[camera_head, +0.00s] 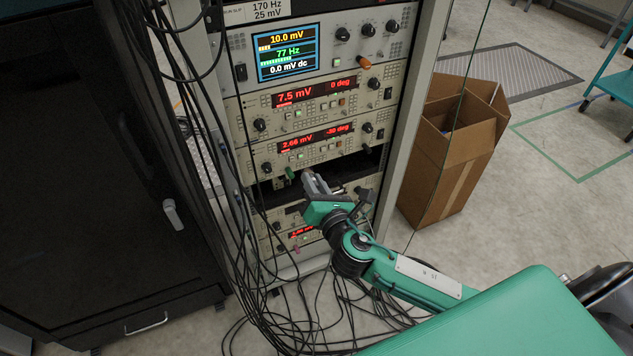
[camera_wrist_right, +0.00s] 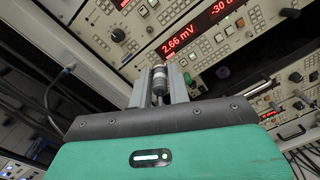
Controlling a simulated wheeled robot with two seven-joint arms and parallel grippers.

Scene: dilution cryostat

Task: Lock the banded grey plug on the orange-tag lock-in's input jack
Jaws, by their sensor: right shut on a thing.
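The banded grey plug (camera_wrist_right: 159,80) stands between the two fingers of my right gripper (camera_wrist_right: 160,90) in the right wrist view. The gripper is shut on it, and its far end points at the instrument panel. In the head view my right gripper (camera_head: 314,182) is just below the lock-in reading 2.66 mV (camera_head: 316,138), near its lower edge. This lock-in also shows in the right wrist view (camera_wrist_right: 205,35). I cannot tell whether the plug touches a jack. I cannot make out an orange tag for certain. My left gripper is not in view.
Another lock-in (camera_head: 312,92), reading 7.5 mV, sits above, under a unit with a colour screen (camera_head: 288,52). Many black cables (camera_head: 212,165) hang left of the rack and pile on the floor. A cardboard box (camera_head: 452,150) stands right of the rack, with open floor beyond.

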